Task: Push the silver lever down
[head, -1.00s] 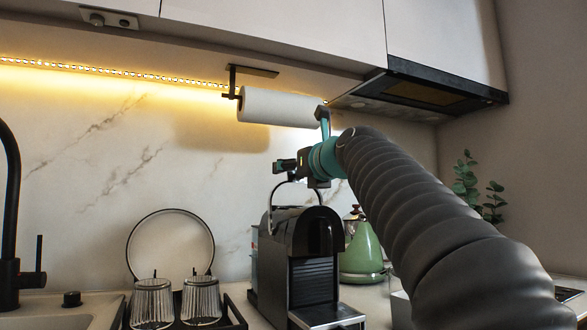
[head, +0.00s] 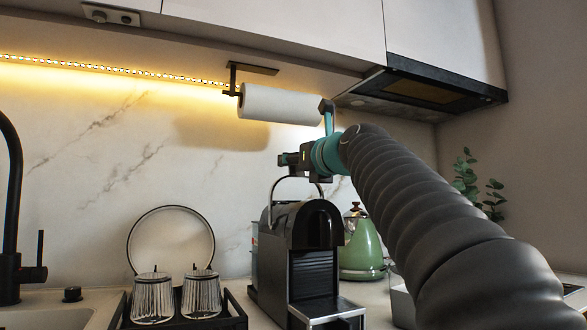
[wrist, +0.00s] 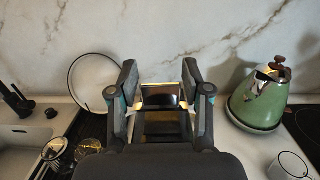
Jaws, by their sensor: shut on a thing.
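The silver lever (head: 273,197) is a curved metal loop on the black and grey coffee machine (head: 315,235). In the head view it stands raised above the machine's top. My gripper (head: 292,160) is at the upper end of the loop, shut on it, and hides part of it. In the wrist view my gripper (wrist: 159,80) has one finger on each side, with a shiny part of the machine (wrist: 161,96) between and below them. The exact contact of the fingers is hard to see.
A green kettle (head: 361,248) stands behind and right of the machine. Ribbed glasses (head: 201,297) stand in a black tray (head: 237,310) to the left, before a round plate (head: 170,240). A paper roll (head: 280,103) hangs above my gripper.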

